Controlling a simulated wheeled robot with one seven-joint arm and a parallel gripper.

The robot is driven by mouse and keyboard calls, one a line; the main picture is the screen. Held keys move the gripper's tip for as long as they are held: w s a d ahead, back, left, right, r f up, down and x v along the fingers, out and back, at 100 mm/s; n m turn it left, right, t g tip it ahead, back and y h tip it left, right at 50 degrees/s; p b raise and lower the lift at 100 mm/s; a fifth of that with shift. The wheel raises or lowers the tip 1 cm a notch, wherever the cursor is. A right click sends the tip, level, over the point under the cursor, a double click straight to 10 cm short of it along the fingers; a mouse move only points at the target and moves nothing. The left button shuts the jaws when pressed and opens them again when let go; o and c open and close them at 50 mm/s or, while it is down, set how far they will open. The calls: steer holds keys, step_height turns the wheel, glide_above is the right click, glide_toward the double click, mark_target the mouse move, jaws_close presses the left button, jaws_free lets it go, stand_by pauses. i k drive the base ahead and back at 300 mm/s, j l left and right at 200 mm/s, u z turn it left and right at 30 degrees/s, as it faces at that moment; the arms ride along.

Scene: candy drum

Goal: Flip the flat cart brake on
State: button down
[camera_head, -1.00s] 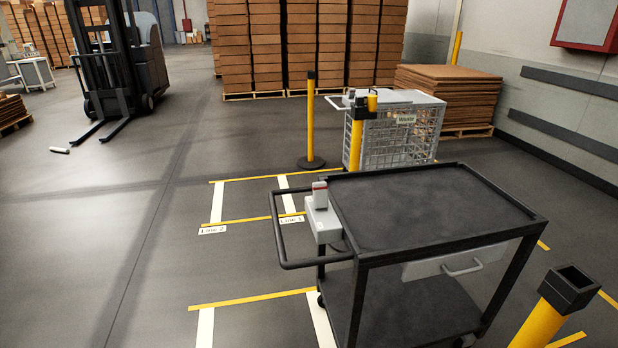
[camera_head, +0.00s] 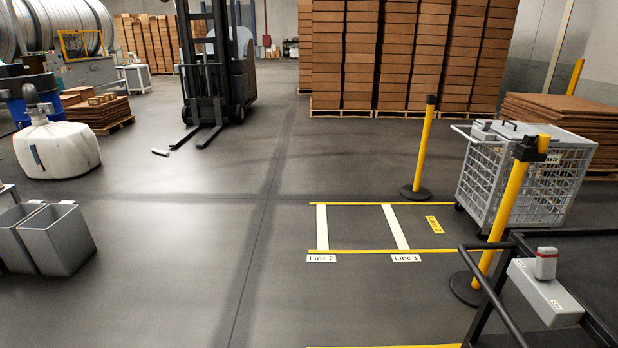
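A black cart (camera_head: 484,292) with a flat top and a tube handle stands at the bottom right, cut off by the picture's edges. A light grey box (camera_head: 545,295) is fixed at its handle end. A small whitish upright piece with a red band (camera_head: 546,262) stands on the box. I cannot tell whether this is the brake or which setting it shows. The cart's wheels are out of view. My gripper is not in view.
Yellow posts (camera_head: 423,150) (camera_head: 507,205) and a grey wire cart (camera_head: 527,175) stand beyond the black cart. Marked floor lanes (camera_head: 362,227) lie left of it. Grey bins (camera_head: 57,238) and a white sack (camera_head: 57,150) are at left; a forklift (camera_head: 215,75) stands behind. The middle floor is clear.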

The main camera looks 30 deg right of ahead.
mark_target(547, 257)
steer(key=i+z, duration=0.1)
steer(key=i, duration=0.4)
steer(key=i+j+z, duration=0.1)
steer(key=i, duration=0.35)
steer(key=i+j+z, duration=0.15)
steer(key=i, duration=0.35)
steer(key=i+j+z, duration=0.15)
steer(key=i+z, duration=0.15)
steer(key=z, duration=0.15)
steer(key=i+j+z, duration=0.25)
steer(key=z, duration=0.15)
steer(key=i+j+z, duration=0.25)
steer(key=j+z, duration=0.2)
steer(key=i+j+z, duration=0.2)
steer(key=j+z, duration=0.25)
steer(key=i+j+z, duration=0.15)
steer(key=j+z, duration=0.25)
steer(key=j, duration=0.25)
steer(key=j+z, duration=0.45)
steer(key=j, duration=0.15)
steer(key=i+j, duration=0.05)
